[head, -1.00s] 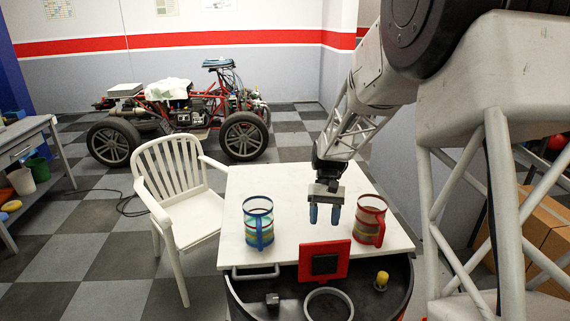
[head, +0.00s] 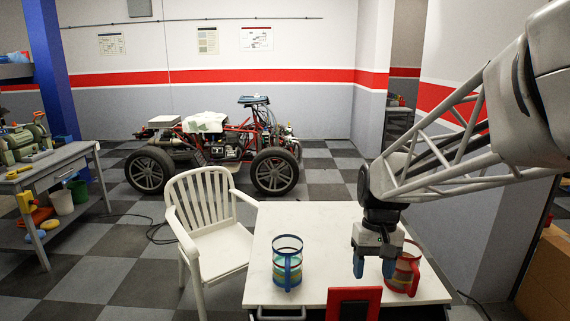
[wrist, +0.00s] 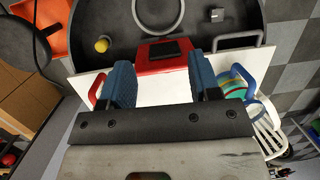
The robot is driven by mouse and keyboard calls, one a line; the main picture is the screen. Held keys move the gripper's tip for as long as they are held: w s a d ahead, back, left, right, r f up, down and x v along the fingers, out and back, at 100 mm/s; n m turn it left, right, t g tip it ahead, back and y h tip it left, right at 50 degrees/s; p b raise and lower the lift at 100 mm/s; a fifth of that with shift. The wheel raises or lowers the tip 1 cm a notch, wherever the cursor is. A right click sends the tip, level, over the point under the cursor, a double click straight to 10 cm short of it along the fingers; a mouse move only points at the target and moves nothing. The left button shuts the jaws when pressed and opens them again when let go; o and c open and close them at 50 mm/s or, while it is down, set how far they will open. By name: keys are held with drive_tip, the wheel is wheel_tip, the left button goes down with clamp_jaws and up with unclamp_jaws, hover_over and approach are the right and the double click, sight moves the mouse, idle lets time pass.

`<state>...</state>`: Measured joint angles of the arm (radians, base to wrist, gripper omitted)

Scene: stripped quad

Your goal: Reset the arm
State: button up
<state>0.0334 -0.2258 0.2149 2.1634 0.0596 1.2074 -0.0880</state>
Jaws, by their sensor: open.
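My gripper (head: 374,267) points down above the white table (head: 325,225), its two blue fingers apart with nothing between them. In the head view it overlaps the left side of a red-framed mug (head: 403,272); whether they touch I cannot tell. In the wrist view the open fingers (wrist: 161,82) frame bare white tabletop and part of a red block with a black square (wrist: 163,50). A blue-framed mug (head: 287,264) stands upright on the table, left of the gripper, with coloured bands inside.
A white chair (head: 208,215) stands against the table's left side. A grey workbench (head: 60,165) is at far left and a stripped quad (head: 220,150) stands at the back. In the wrist view a yellow knob (wrist: 102,44) and a metal ring lie on the dark round base.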

drive_tip(key=s+r+t+h, duration=0.1)
drive_tip(key=s+t, duration=0.4)
drive_tip(key=s, duration=1.3)
drive_tip(key=shift+s+r+m, duration=0.25)
drive_tip(key=shift+r+m, duration=0.05)
drive_tip(key=shift+r, duration=0.3)
